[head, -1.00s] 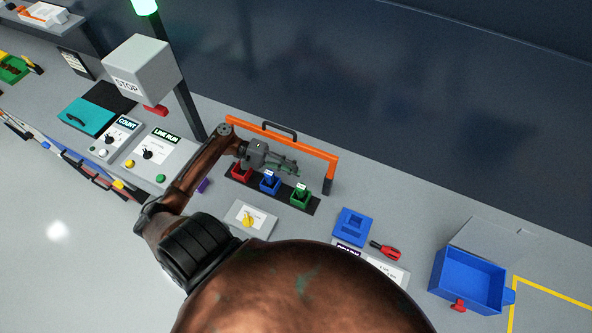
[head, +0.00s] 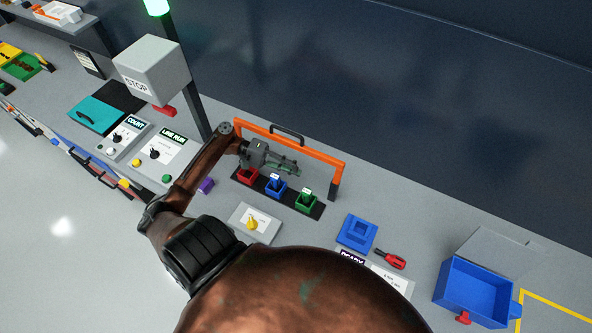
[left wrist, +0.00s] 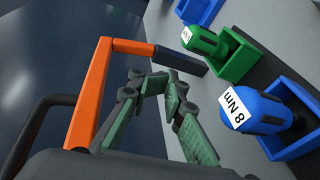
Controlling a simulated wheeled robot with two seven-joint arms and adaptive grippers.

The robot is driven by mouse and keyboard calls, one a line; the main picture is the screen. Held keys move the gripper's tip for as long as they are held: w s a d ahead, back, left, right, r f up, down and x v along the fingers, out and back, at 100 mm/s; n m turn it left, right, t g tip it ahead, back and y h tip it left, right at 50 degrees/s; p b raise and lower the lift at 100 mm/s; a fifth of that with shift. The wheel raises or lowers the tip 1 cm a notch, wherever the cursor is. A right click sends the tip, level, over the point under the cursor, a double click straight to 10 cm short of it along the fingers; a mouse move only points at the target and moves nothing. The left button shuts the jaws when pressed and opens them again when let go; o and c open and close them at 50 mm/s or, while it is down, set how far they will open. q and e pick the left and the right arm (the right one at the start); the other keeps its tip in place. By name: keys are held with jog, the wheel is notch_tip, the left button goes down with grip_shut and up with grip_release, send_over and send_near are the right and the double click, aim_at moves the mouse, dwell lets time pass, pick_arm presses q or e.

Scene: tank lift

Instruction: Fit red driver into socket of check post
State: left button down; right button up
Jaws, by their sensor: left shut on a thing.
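My left gripper (head: 290,168) hovers over the holder row, in front of the orange frame (head: 300,143). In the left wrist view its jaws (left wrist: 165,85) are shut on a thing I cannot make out. The red holder (head: 246,176) is partly under my gripper; I cannot tell whether a red driver is in it. A red and black tool (head: 390,259) lies right of a blue block (head: 357,233) with a recess. I cannot tell which thing is the check post. My right gripper is not in view.
Blue (left wrist: 260,112) and green (left wrist: 203,40) drivers sit in matching holders beside my gripper. The orange frame rises behind the row. A switch box (head: 254,222) stands in front.

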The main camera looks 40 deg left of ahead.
pick_arm(q)
jog(key=shift+a, duration=0.6)
jog(key=shift+a, duration=0.35)
jog(key=shift+a+b, duration=0.35)
jog(key=shift+a, duration=0.05)
jog(key=shift+a, duration=0.3)
jog(key=shift+t, duration=0.5)
jog(key=shift+s+a+b, duration=0.15)
jog(key=shift+a+b, duration=0.85)
jog(key=shift+a, duration=1.55)
jog(key=shift+a, duration=0.2)
jog(key=c, duration=1.8)
grip_release()
